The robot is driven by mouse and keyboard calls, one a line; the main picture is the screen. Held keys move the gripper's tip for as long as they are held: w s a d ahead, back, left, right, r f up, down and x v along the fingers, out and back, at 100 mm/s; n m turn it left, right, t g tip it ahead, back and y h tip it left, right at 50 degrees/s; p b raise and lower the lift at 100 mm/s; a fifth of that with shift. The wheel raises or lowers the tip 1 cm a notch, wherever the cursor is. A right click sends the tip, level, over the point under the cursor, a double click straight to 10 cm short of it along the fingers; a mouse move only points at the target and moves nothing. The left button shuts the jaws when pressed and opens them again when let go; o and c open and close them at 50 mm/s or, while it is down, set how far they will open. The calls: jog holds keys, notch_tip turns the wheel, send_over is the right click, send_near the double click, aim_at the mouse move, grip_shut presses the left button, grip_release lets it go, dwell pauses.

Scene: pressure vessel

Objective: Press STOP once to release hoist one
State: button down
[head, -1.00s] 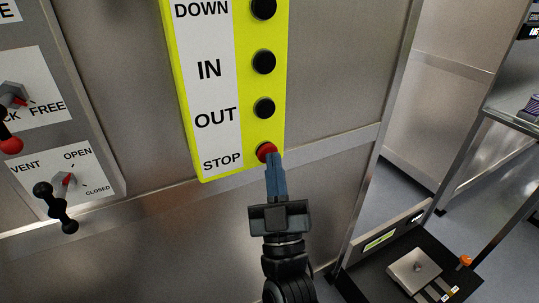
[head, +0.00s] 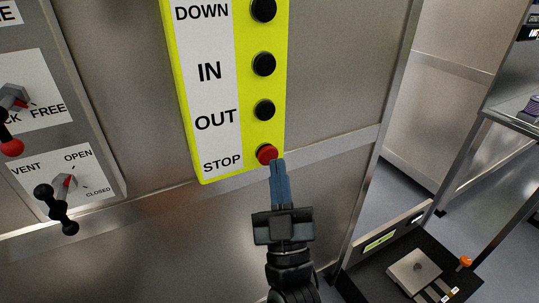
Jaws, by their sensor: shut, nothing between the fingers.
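The yellow pendant panel (head: 254,88) hangs on the metal wall in the head view, with a white label strip reading DOWN, IN, OUT and STOP. The red STOP button (head: 267,154) is at its lower right, beside the word STOP, and shows nearly whole. My gripper (head: 277,163) is shut and empty, its blue fingers pointing up at the panel. The fingertips lie just below and right of the red button in the picture. A small gap seems to show between them, but depth is hard to tell.
Black buttons, including the OUT button (head: 264,110), sit above STOP. A grey panel (head: 72,90) at left carries a VENT lever (head: 58,208) and a LOCK/FREE lever. A black platform (head: 395,270) stands on the floor at lower right, near a shelf frame.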

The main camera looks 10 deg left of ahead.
jog(key=shift+s+d, duration=0.1)
jog(key=shift+s+d+p, duration=0.2)
jog(key=shift+s+d, duration=0.5)
jog(key=shift+s, duration=0.3)
jog(key=shift+s+d+p, duration=0.15)
jog(key=shift+s+d, duration=0.5)
jog(key=shift+s, duration=0.35)
